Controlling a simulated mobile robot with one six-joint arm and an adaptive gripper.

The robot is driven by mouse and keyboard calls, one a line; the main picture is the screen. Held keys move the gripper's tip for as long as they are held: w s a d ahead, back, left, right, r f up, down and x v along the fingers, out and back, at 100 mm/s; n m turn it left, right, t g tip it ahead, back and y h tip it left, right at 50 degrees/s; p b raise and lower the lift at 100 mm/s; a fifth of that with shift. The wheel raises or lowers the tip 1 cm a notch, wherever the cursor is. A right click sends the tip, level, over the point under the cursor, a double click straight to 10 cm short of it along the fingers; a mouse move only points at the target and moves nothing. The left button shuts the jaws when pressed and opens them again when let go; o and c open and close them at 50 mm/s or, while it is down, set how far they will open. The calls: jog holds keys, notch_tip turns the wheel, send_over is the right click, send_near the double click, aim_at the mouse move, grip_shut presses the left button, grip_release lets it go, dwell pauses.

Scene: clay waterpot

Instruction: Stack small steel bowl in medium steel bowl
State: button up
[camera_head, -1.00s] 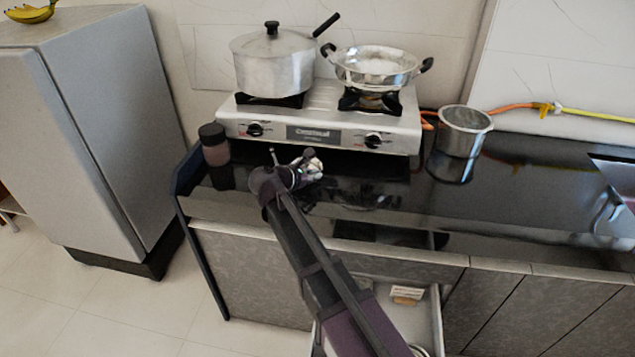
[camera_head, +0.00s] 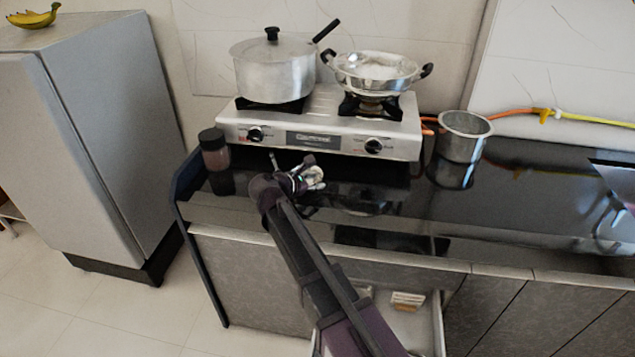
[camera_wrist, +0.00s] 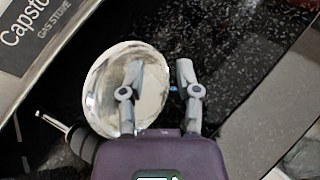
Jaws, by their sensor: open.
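A shiny round steel bowl (camera_wrist: 107,95) lies on the dark speckled counter in the wrist view. I cannot tell whether it is the small or the medium bowl, or whether another bowl is inside it. My gripper (camera_wrist: 160,72) is open at the bowl's right rim. Its left finger is over the bowl's inside and its right finger is outside the rim. I cannot tell whether they touch it. In the head view my gripper (camera_head: 311,176) is low over the counter in front of the stove, largely hiding the bowl. No second bowl is clearly visible.
The gas stove (camera_head: 320,125) carries a lidded pot (camera_head: 272,75) and a two-handled pan (camera_head: 375,72). A brown jar (camera_head: 214,152) stands left and a steel cup (camera_head: 462,140) right. An open drawer (camera_head: 436,325) is below. The counter's right middle is clear.

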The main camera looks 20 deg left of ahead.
jog(key=p+v, duration=0.4)
jog(key=v, duration=0.6)
jog(key=shift+r, duration=0.2)
jog(key=shift+p+v, duration=0.4)
jog(key=shift+v, duration=0.5)
jog(key=shift+f, duration=0.1)
